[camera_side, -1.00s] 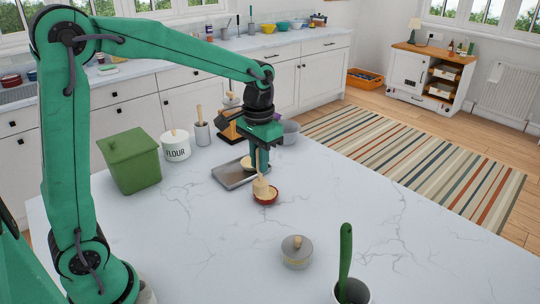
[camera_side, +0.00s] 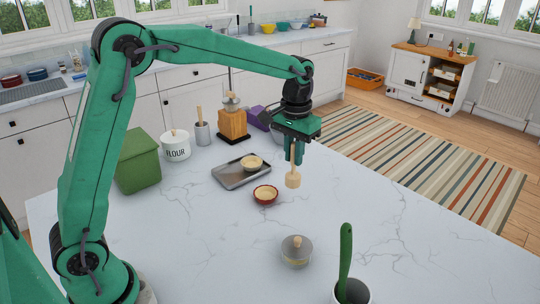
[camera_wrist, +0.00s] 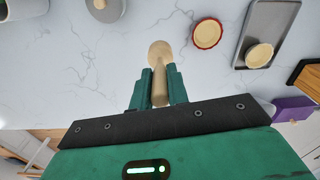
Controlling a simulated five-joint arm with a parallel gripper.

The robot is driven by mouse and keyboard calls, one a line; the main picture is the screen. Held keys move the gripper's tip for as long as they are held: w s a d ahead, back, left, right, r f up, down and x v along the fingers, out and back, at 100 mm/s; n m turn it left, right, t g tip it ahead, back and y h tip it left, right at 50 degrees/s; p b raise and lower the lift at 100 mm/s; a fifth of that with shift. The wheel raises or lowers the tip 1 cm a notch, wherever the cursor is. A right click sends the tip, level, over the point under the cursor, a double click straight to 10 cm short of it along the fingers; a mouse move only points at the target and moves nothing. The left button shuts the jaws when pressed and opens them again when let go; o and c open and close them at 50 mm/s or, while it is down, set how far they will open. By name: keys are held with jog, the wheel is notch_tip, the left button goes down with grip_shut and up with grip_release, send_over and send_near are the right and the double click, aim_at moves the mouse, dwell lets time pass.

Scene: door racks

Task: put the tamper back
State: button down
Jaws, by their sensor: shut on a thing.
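My gripper (camera_side: 294,155) is shut on the handle of a pale wooden tamper (camera_side: 293,180). The tamper hangs upright with its wide round end down, apart from the red dish and seemingly above the counter. In the wrist view my gripper (camera_wrist: 159,88) has the handle between its fingers, and the tamper's head (camera_wrist: 160,52) sticks out past the tips. A small red dish (camera_side: 265,195) with pale dough in it stands to the left of the tamper; it also shows in the wrist view (camera_wrist: 207,33).
A metal tray (camera_side: 227,178) holds a pale tart (camera_side: 252,163). Behind are a flour canister (camera_side: 176,146), a grey cup (camera_side: 202,133) with a wooden handle and a wooden grinder (camera_side: 233,124). A lidded grey pot (camera_side: 296,252) stands in front. The marble right of the tamper is clear.

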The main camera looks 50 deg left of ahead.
jog(key=w+d+f+n, duration=0.1)
jog(key=w+d, duration=0.4)
jog(key=w, duration=0.2)
jog(key=shift+f+n, duration=0.15)
jog(key=shift+n, duration=0.15)
jog(key=w+a+f, duration=0.5)
jog(key=a+f, duration=0.5)
jog(key=f, duration=0.1)
jog(key=shift+w, duration=0.35)
jog(key=shift+f, duration=0.15)
dwell(0.3)
jog(key=c, duration=1.4)
grip_release()
jog(key=shift+o, duration=0.2)
